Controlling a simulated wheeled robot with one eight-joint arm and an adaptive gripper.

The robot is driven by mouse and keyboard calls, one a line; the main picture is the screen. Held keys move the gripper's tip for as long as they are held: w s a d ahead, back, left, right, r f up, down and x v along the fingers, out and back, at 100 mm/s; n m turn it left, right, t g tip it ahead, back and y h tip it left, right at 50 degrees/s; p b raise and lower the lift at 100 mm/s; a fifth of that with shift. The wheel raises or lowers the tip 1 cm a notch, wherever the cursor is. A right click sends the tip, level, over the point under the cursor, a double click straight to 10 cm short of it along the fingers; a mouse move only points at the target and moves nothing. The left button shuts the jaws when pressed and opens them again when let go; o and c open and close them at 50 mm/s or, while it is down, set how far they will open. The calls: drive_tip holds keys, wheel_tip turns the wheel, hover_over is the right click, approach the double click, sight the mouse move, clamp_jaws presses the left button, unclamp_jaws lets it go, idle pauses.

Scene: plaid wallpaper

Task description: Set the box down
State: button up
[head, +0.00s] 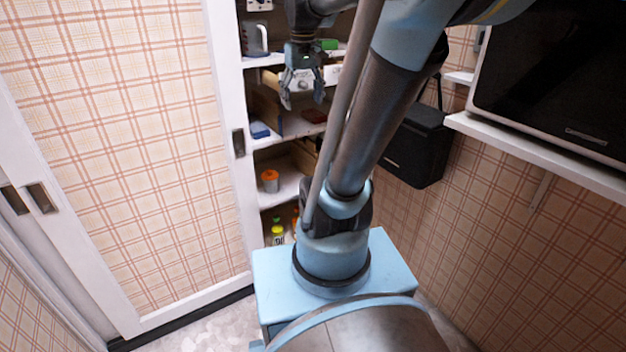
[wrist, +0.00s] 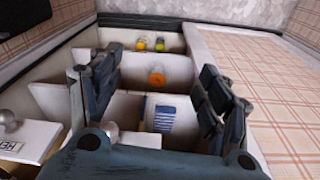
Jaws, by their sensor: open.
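A small blue box (head: 260,130) sits on a white shelf in the head view. In the wrist view, a blue-and-white striped box (wrist: 163,118), apparently the same one, lies in a shelf compartment beyond my gripper. My gripper (head: 301,92) is in front of the shelves, up and to the right of the box in the head view. Its two fingers are spread wide in the wrist view (wrist: 162,72), with nothing between them. The box is apart from the fingers. The lower middle of the wrist view is covered by the gripper body.
An orange-lidded jar (head: 270,181) stands one shelf lower, with yellow-capped bottles (head: 277,236) below it. A white drawer front with knobs (wrist: 22,138) is close to my gripper. A plaid sliding door (head: 110,150) borders the shelves. A black box-like object (head: 415,145) hangs at right.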

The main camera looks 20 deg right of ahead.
drive_tip(key=s+f, duration=0.7)
drive_tip(key=f, duration=0.2)
drive_tip(key=s+f+m+t, duration=0.1)
drive_tip(key=s+f, duration=0.6)
drive_tip(key=f, duration=0.3)
drive_tip(key=shift+s+m, duration=0.3)
drive_tip(key=shift+s, duration=0.05)
drive_tip(key=shift+w+a, duration=0.1)
drive_tip(key=shift+w, duration=0.05)
drive_tip(key=shift+w+f, duration=0.2)
drive_tip(key=shift+w, duration=0.15)
